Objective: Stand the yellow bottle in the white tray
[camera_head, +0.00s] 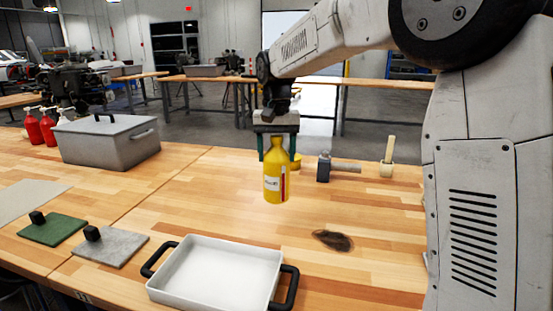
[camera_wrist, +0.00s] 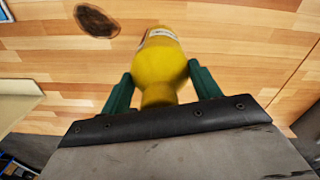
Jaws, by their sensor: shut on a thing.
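The yellow bottle (camera_head: 276,172) is upright with a white label, held above the wooden table in the head view. My gripper (camera_head: 279,142) is shut on its upper part. In the wrist view the bottle (camera_wrist: 159,66) sits between the two green fingers of my gripper (camera_wrist: 160,90), its neck toward the palm. The white tray (camera_head: 216,272) with black handles lies at the front of the table, nearer the camera and a little left of the bottle. The tray looks empty.
A dark stain (camera_head: 333,240) marks the table right of the tray. A hammer (camera_head: 336,168) and a mallet (camera_head: 387,157) lie behind. A grey lidded box (camera_head: 107,142), red bottles (camera_head: 47,129), a green pad (camera_head: 52,229) and a grey pad (camera_head: 110,246) are at left.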

